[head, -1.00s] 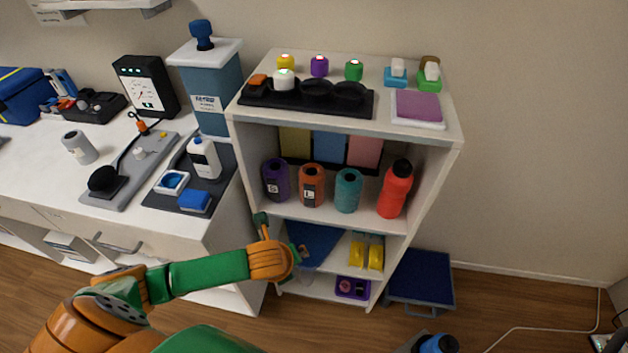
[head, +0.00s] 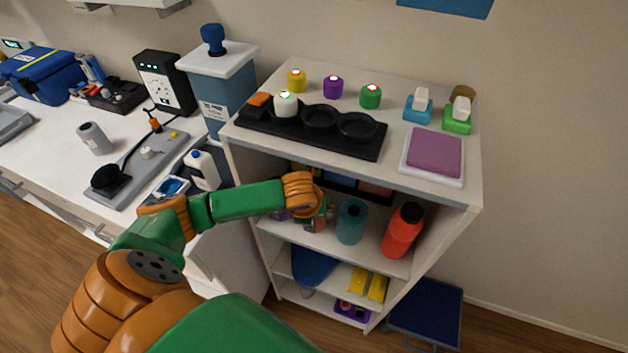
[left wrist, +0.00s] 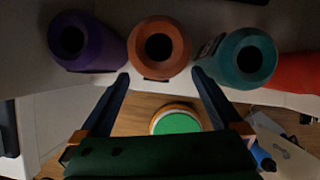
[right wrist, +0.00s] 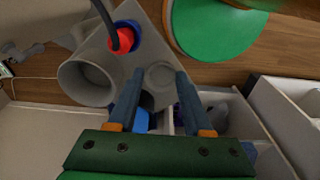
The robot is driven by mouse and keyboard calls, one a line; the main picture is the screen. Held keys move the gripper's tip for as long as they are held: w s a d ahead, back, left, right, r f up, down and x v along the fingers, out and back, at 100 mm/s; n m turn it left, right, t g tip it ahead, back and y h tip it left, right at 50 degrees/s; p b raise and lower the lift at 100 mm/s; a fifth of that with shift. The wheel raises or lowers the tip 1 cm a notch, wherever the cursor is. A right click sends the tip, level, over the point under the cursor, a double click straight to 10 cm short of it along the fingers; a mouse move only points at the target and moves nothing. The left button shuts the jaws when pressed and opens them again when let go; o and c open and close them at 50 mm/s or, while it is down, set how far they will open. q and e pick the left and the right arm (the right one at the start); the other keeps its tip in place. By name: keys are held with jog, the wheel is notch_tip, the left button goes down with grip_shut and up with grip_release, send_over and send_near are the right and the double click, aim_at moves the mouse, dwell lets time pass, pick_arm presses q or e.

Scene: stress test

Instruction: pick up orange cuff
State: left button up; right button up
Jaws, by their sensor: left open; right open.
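The orange cuff (left wrist: 159,42) is a roll with a dark round hole, on the upper inside shelf between a purple roll (left wrist: 80,40) and a teal roll (left wrist: 243,60). My left gripper (left wrist: 161,76) is open, with its fingertips to either side of the cuff's near end in the left wrist view. I cannot tell if they touch it. In the head view my left gripper (head: 321,212) reaches into that shelf bay and hides most of the orange and purple rolls; the teal roll (head: 350,222) shows clear. My right gripper (right wrist: 160,75) is open and empty.
The shelf unit's top (head: 300,150) overhangs the bay and carries a black tray (head: 358,127) and several small pots. Grey containers (right wrist: 88,78) lie beyond my right gripper.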

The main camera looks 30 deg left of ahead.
pick_arm(q)
jog(key=shift+w+a+f, duration=0.1)
jog(key=shift+w+a, duration=0.05)
jog(key=shift+w, duration=0.45)
jog(key=shift+w+a, duration=0.15)
jog(key=shift+w, duration=0.4)
jog(key=x, duration=0.5)
jog(key=shift+s+b, duration=0.2)
jog(key=shift+b, duration=0.15)
jog(key=c, duration=1.2)
